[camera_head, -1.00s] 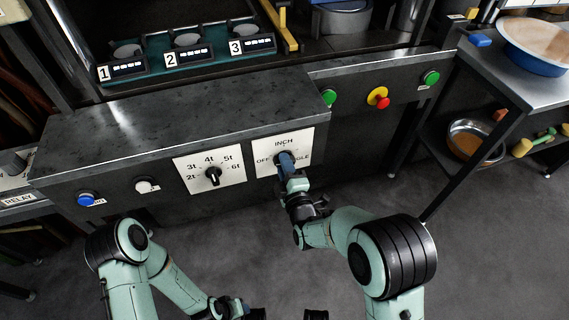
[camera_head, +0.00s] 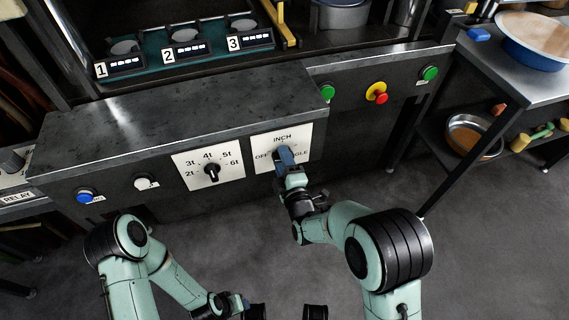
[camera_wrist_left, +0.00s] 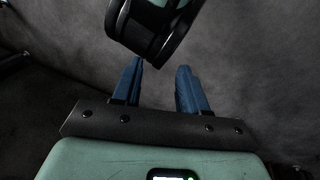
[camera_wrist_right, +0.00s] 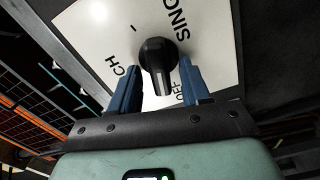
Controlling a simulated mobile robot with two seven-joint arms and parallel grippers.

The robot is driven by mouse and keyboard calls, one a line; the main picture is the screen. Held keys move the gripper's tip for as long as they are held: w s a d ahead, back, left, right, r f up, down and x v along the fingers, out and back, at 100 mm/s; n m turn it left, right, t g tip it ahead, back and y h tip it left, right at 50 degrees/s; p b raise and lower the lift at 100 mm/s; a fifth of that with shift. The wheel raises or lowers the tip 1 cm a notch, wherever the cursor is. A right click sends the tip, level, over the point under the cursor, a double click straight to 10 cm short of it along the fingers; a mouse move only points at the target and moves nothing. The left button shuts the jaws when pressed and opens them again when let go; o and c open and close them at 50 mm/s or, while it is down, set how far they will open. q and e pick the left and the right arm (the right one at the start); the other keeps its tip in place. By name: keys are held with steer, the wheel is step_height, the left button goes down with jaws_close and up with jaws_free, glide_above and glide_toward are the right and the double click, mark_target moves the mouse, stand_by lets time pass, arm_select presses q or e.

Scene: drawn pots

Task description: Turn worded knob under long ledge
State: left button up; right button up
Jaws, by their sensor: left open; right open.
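The worded knob is a black knob (camera_wrist_right: 158,62) on a white plate (camera_head: 295,138) lettered OFF, INCH and SINGLE, on the front panel below the long grey ledge (camera_head: 180,112). In the head view my right gripper (camera_head: 284,156) covers the knob. In the right wrist view the open blue fingers of this gripper (camera_wrist_right: 155,85) stand either side of the knob's near end, with gaps showing. Whether they touch it cannot be told. My left gripper (camera_wrist_left: 160,85) is open and empty above the floor; in the head view it is low in the middle.
A numbered dial knob (camera_head: 211,172) sits left of the worded plate. Blue (camera_head: 85,195) and white (camera_head: 146,182) buttons are further left. Green buttons and a red-yellow stop button (camera_head: 377,93) are on the right panel. A bench with a bowl (camera_head: 540,45) stands right.

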arm_select(q)
steer(key=shift+s+d+r+g+p, duration=0.35)
steer(key=shift+s+r+p, duration=0.15)
steer(key=shift+s, duration=0.25)
arm_select(e)
steer(key=v, duration=1.3)
steer(key=shift+s, duration=0.15)
